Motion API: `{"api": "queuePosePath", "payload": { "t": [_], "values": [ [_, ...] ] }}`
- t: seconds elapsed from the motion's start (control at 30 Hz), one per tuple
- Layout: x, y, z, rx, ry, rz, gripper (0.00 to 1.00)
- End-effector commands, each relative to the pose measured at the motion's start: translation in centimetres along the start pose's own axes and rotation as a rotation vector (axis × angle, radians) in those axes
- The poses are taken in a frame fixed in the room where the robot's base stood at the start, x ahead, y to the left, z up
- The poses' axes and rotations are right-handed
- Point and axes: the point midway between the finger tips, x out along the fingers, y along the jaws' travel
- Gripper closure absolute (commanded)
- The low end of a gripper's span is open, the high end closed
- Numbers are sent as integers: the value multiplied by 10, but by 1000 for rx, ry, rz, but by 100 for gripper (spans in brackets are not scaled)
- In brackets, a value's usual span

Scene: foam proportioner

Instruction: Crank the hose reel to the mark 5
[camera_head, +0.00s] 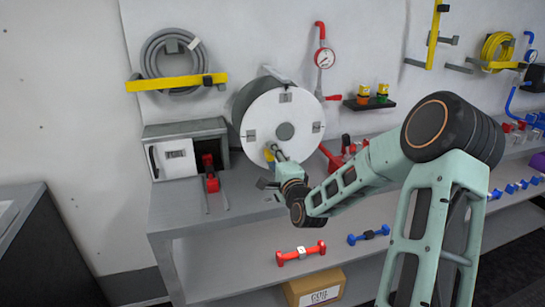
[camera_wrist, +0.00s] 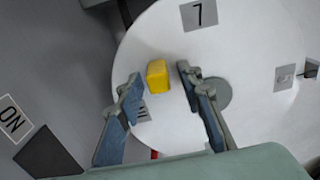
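The hose reel (camera_head: 297,112) stands on the bench as a large white disc with a grey hub (camera_head: 285,131). Small grey plates sit around its face. In the wrist view, one plate (camera_wrist: 199,14) reads 7. Another plate (camera_wrist: 285,77) at the right has a mark I cannot read, and a third (camera_wrist: 142,112) is partly hidden by a finger. The yellow crank handle (camera_wrist: 157,77) sticks out from the disc and also shows in the head view (camera_head: 269,155). My gripper (camera_wrist: 160,74) is open, with its fingers on either side of the handle and visible gaps.
Left of the reel is a grey box (camera_head: 178,160) with a white front and a red part before it. Red fittings (camera_head: 343,154) lie right of the reel. Dumbbell-shaped parts (camera_head: 301,253) lie on the lower shelf.

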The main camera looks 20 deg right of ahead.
Motion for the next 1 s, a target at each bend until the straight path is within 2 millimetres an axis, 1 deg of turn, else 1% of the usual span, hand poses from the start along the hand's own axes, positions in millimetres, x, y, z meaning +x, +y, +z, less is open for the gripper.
{"api": "queuePosePath", "payload": {
  "t": [0.2, 0.33, 0.47, 0.7, 0.8, 0.9, 1.0],
  "values": [
    [-1, 0, 0, -1, 0, -1, 67],
    [-11, -1, -1, -2, 1, -1, 67],
    [-32, -1, -1, -4, 1, 0, 67],
    [-81, 0, -1, -3, 1, 1, 67],
    [-97, 0, -1, -2, 1, 1, 67],
    [-109, 0, -1, -1, 1, 1, 67],
    [-117, 0, 0, -1, 0, 0, 67]
  ]
}}
